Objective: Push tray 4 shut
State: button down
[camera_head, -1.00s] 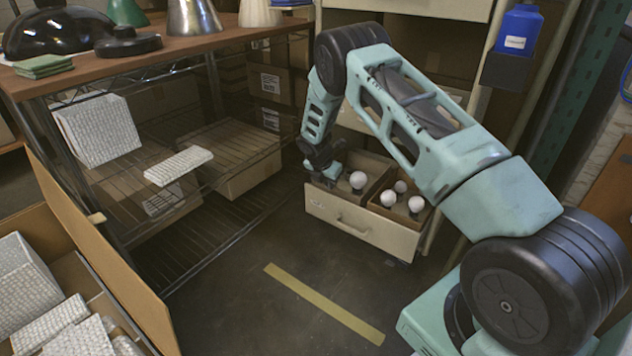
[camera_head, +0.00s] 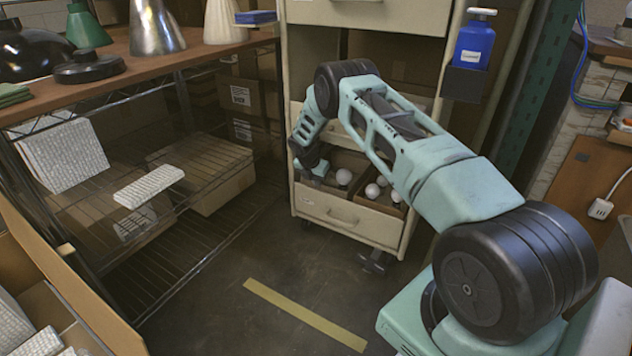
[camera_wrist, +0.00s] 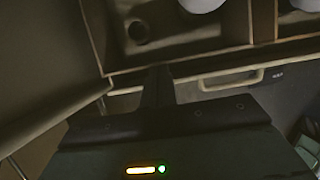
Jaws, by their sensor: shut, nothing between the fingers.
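The tray (camera_head: 365,224) is a beige drawer low in the cabinet, with a bar handle on its front. It stands partly open, and several white bulbs (camera_head: 343,177) show in its divided inside. In the wrist view the tray's front (camera_wrist: 215,88) and handle lie just ahead of my gripper (camera_wrist: 157,78). The fingers are shut and empty, pointing at the tray front left of the handle. I cannot tell whether they touch it. In the head view my wrist is over the tray's left part and the fingertips are hidden. The tray's number is not readable.
The cabinet (camera_head: 296,75) has another drawer above and stands on casters. A wire shelf rack (camera_head: 185,215) with boxes stands left, an open carton (camera_head: 75,268) front left. A blue bottle (camera_head: 474,42) sits on the cabinet's right side. The floor between is clear, with a yellow strip (camera_head: 305,314).

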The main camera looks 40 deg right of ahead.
jog(key=shift+s+d+r, duration=0.1)
jog(key=shift+d, duration=0.1)
jog(key=s+a+p, duration=0.4)
jog(key=a+p, duration=0.2)
jog(key=a, duration=0.6)
jog(key=shift+r, duration=0.45)
